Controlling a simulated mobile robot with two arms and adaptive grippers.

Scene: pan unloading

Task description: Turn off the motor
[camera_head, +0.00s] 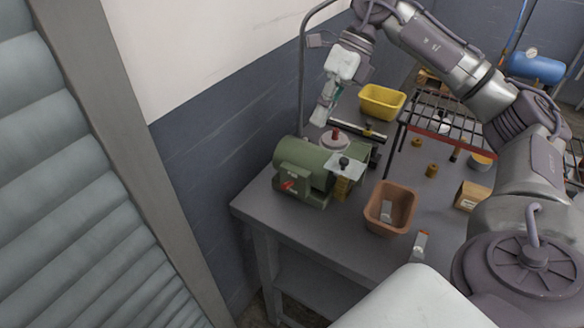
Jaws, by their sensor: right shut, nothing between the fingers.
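A green motor (299,168) sits at the left end of a grey workbench (302,231). A red switch (287,185) shows on the motor's front face, low and to the left. My right gripper (320,119) is shut and empty, pointing down behind and above the motor, near its back right side. It is apart from the red switch. A small red knob (336,134) shows on top of the motor's right part, below the gripper. My left gripper is not in view.
A yellow bin (382,101) stands at the back and a brown bin (403,208) at the front of the bench. A wire rack (450,112) and small brass parts (431,170) are to the right. A thin post (301,85) rises behind the motor. A ribbed shutter (60,190) fills the left.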

